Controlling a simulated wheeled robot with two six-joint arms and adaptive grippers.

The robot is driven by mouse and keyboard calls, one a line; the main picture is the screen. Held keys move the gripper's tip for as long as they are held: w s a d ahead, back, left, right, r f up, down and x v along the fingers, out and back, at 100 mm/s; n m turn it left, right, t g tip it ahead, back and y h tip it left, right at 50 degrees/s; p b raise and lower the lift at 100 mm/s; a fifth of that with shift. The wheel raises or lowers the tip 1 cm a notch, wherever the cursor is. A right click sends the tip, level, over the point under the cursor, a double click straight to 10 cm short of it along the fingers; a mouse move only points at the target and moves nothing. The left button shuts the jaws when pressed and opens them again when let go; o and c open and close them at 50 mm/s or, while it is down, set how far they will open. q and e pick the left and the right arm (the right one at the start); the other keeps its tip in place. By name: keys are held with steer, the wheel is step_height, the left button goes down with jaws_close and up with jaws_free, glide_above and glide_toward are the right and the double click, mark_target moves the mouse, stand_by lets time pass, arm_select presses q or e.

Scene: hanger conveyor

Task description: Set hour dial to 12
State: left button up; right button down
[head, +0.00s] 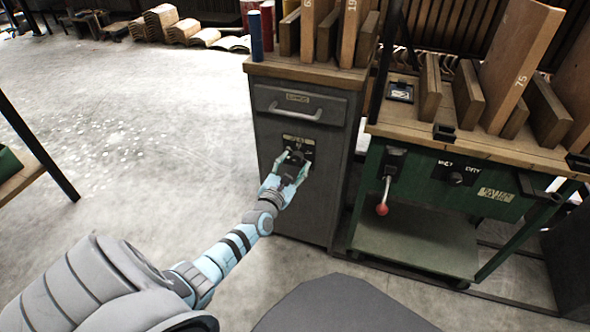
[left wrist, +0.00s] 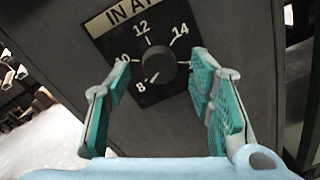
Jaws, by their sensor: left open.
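The hour dial is a round black knob (left wrist: 153,64) on a dark plate (left wrist: 178,82) with white numbers, of which 8, 12 and 14 read clearly; the 10 is partly behind a finger. A white mark shows near the 8, but I cannot tell whether it is the knob's pointer. The plate sits on the front of a grey cabinet (head: 300,205), below its drawer. My left gripper (head: 293,163) is open in front of the dial. In the left wrist view its teal fingers (left wrist: 160,98) stand either side of the knob, with visible gaps. My right gripper is not in view.
A drawer handle (head: 288,112) juts out above the dial. To the right stands a green bench (head: 430,185) with a red-knobbed lever (head: 382,208). Wooden boards stand on top of both. The concrete floor (head: 130,130) at the left is open.

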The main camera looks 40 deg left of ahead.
arm_select(q)
steer(key=shift+w+a, duration=0.15)
steer(key=shift+w, duration=0.2)
steer(key=c, duration=1.2)
jaws_close()
steer(key=shift+r, duration=0.1)
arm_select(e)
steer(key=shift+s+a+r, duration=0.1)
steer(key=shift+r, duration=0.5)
